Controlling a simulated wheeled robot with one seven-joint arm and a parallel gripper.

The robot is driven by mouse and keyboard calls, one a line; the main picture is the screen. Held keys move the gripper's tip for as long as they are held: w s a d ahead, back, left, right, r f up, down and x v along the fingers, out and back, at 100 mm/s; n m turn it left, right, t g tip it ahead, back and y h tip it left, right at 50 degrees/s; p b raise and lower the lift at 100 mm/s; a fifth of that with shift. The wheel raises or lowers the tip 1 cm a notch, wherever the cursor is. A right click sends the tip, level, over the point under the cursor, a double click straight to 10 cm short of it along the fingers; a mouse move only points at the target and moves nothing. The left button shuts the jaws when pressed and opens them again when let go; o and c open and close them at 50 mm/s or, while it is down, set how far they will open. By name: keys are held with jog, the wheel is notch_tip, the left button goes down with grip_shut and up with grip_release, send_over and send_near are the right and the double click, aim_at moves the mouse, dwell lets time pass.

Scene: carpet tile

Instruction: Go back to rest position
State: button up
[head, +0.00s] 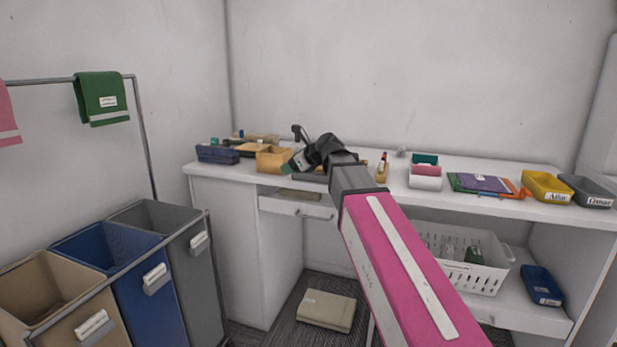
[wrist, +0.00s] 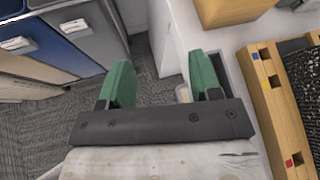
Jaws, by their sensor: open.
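My gripper (head: 290,166) is at the end of my pink and grey arm, which reaches over the white desk (head: 222,170). In the wrist view my gripper (wrist: 163,80) shows two green fingers spread apart, with nothing held between them. The fingers hang over the desk's front edge, with dark carpet below. A drawer (head: 297,206) under the desktop stands partly open, with a beige item (head: 299,194) in it. My arm hides part of the desktop and the shelf below.
A wooden box (head: 272,158) and a blue tray (head: 217,154) stand on the desk's left. Yellow (head: 546,187) and grey (head: 588,191) trays stand right. A white basket (head: 463,264) is below. Several bins (head: 120,247) stand left. A beige package (head: 327,310) lies on the carpet.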

jog(key=s+d+f+n+g+h, duration=0.3)
jog(key=d+f+n, duration=0.35)
jog(key=f, duration=0.65)
jog(key=s+d+f+n+h, duration=0.2)
jog(key=s+d+f+n, duration=0.4)
jog(key=f, duration=0.7)
jog(key=s+d+f+n+g+h, duration=0.4)
jog(key=s+d+f+n, duration=0.6)
jog(key=f, duration=0.5)
jog(key=shift+s+d+f+h, duration=0.4)
jog(key=shift+s+d, duration=0.55)
jog(key=shift+d, duration=0.2)
